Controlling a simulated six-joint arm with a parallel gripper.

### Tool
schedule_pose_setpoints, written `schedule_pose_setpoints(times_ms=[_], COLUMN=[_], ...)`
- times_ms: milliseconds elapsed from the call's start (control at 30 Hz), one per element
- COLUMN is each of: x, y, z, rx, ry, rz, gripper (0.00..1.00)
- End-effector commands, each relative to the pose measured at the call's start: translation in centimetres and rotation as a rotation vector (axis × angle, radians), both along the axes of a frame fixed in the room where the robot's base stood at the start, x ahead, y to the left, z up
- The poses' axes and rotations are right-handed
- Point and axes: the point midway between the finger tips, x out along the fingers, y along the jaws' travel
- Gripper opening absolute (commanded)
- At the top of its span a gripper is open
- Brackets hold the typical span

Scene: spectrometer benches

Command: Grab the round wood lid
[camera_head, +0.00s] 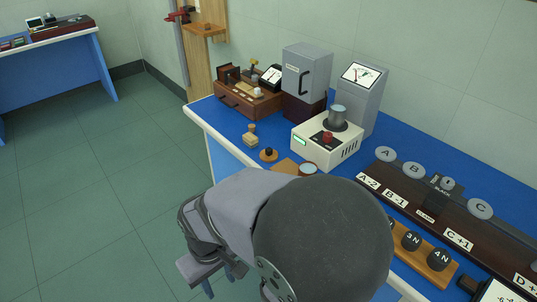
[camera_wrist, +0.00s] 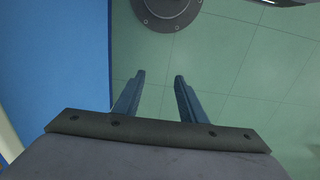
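A small round wood lid (camera_head: 268,154) with a dark knob lies on the blue bench top near its front edge, left of the cream instrument. My gripper (camera_head: 222,283) hangs over the floor in front of the bench, below and left of the lid and apart from it. In the wrist view my gripper (camera_wrist: 159,76) has its two blue fingers spread with only green floor between them. The lid does not show in the wrist view.
The wooden box (camera_head: 248,100) is farther back.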

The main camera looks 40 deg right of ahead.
Motion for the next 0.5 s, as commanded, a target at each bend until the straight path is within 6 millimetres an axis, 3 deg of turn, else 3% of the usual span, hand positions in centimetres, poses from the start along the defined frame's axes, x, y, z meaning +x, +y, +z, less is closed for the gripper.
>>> schedule_pose_setpoints(times_ms=[267,367,500], x=[0.2,0.9,2.7], y=[-0.4,-1.7,-5.2], z=[-0.1,-0.1,-0.2], rx=[-0.015,-0.057,-0.171], ry=[0.009,0.033,0.105], rz=[0.028,0.100,0.294], gripper=[0.38,0.38,0.38])
